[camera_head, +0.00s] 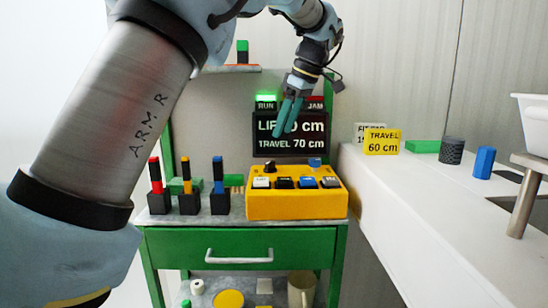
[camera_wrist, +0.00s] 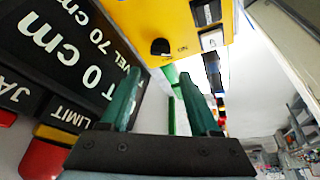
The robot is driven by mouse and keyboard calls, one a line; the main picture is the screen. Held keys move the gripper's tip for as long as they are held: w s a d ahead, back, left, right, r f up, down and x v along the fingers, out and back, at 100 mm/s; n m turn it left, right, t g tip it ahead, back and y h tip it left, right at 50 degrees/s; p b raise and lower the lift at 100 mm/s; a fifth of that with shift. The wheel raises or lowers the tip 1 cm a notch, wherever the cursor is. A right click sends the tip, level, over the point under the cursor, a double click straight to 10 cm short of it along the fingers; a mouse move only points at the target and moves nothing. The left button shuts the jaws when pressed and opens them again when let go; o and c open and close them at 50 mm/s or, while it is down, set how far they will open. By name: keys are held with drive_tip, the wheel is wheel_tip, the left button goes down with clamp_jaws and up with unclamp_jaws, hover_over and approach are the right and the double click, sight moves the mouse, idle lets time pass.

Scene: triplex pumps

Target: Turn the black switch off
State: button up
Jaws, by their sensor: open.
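A yellow control box (camera_head: 296,206) sits on the workbench. A black knob (camera_head: 269,167) is above the row. In the wrist view, the black switch (camera_wrist: 207,13) and white switch (camera_wrist: 211,39) show at the top. The switch positions are too small to tell. My gripper (camera_head: 283,130) is open and empty, above and behind the box, in front of the display, touching no switch.
A dark display (camera_head: 290,145) stands behind the box, with a lit green RUN lamp (camera_head: 265,102) and a red JAM lamp (camera_head: 315,103). Red, orange and blue-topped levers (camera_head: 188,195) stand left of the box. A white counter (camera_head: 400,185) at right holds a yellow sign (camera_head: 382,143).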

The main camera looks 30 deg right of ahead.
sight(270, 162)
drive_tip(key=x, duration=1)
drive_tip(key=shift+r, duration=0.1)
drive_tip(key=shift+c, duration=0.4)
clamp_jaws()
